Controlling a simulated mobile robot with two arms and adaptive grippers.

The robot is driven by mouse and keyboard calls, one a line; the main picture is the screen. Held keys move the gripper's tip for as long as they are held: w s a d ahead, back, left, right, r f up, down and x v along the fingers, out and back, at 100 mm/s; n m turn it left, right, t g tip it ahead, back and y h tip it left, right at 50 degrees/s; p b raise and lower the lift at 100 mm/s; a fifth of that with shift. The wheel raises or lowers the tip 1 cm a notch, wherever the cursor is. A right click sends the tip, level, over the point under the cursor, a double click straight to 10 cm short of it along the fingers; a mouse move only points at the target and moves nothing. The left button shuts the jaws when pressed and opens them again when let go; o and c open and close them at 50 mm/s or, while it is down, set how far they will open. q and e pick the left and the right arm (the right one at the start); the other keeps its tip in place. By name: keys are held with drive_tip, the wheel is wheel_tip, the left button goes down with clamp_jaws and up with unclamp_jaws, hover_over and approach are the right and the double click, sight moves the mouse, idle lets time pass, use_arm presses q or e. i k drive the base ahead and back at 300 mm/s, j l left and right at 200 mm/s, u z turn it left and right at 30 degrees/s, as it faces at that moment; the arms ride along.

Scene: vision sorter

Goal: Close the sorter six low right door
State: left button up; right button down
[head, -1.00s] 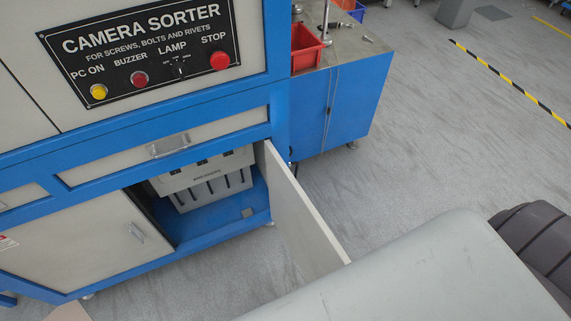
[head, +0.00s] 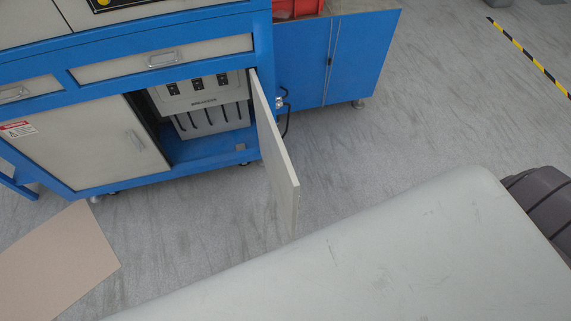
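The low right door (head: 275,150) of the blue and grey sorter (head: 262,45) stands open. It is hinged at the right side of the opening and swung out toward me, seen nearly edge-on. A grey unit with dark slots (head: 205,105) shows inside the open compartment. The low left door (head: 90,145), with its handle, is shut. Neither of my grippers is in view.
A blue cabinet (head: 350,60) with a red bin (head: 298,8) on top stands right of the sorter. A tan sheet (head: 55,265) lies at lower left. Grey floor (head: 400,140) is free to the right, with a yellow-black stripe (head: 530,58).

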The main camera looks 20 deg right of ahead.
sight(286, 184)
drive_tip(key=l+u, duration=0.15)
drive_tip(key=l, duration=0.25)
drive_tip(key=k+l+u, duration=0.1)
drive_tip(key=l, duration=0.3)
drive_tip(key=k+l+u, duration=0.15)
drive_tip(key=l, duration=0.3)
drive_tip(key=i+l+u, duration=0.2)
drive_tip(key=i+l, duration=0.15)
drive_tip(key=l, duration=0.3)
drive_tip(key=i+l+u, duration=0.1)
drive_tip(key=l, duration=0.25)
drive_tip(key=i+j, duration=0.05)
drive_tip(key=i, duration=0.05)
